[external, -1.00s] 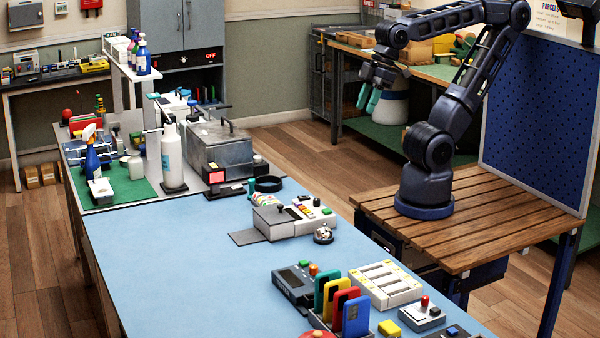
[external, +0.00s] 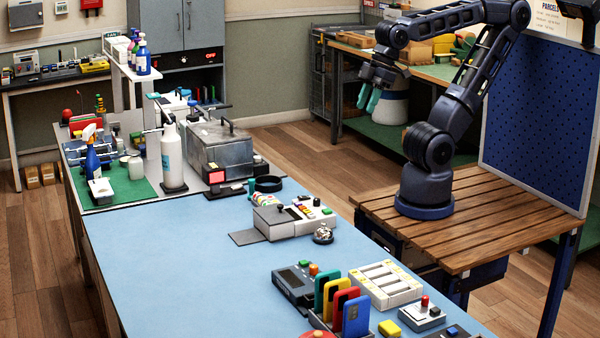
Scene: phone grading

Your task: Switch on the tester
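Which device is the tester is not marked legibly. A dark grey unit (external: 293,287) with a small screen and a green and an orange button stands on the blue mat at the front. A pale grey unit (external: 283,222) with coloured buttons and a lever stands farther back on the same mat. My gripper (external: 376,82) hangs in the air at the upper middle, far from both units and touching nothing that I can see.
Coloured phones (external: 356,314) stand upright in a rack beside the dark grey unit. A white slotted tray (external: 385,284) and a grey box with a red button (external: 422,316) are to its right. A small bell (external: 323,235) stands by the pale unit. The blue mat's left side (external: 180,270) is clear.

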